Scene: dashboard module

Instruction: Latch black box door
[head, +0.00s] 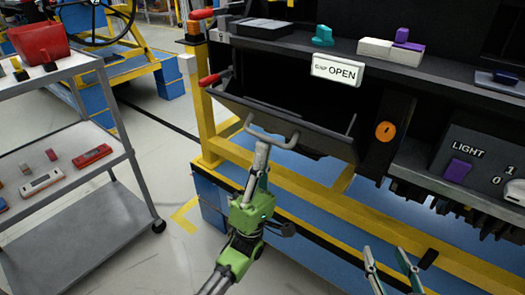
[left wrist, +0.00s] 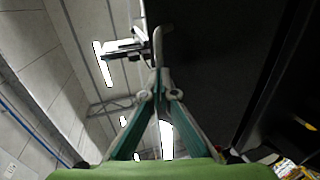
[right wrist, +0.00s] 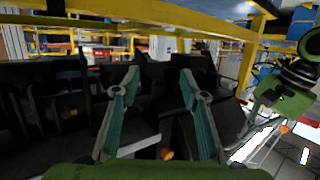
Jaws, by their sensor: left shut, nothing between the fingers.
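The black box door (head: 290,122) hangs partly open below its dark compartment, tilted outward, with a grey bar handle (head: 273,139) along its front edge. My left gripper (head: 262,145) is shut with its fingertips right at the handle; I cannot tell whether they touch it. In the left wrist view the closed fingers (left wrist: 158,75) point at the grey handle end (left wrist: 157,42), beside the dark door (left wrist: 215,70). My right gripper (head: 387,252) is open and empty at the bottom right, away from the door; its spread fingers also show in the right wrist view (right wrist: 158,80).
A white OPEN sign (head: 337,70) sits above the compartment. A red lever (head: 209,80) is at its left side, and an orange knob (head: 385,131) is to its right. A yellow frame (head: 235,147) runs below. A grey cart (head: 75,140) stands at the left.

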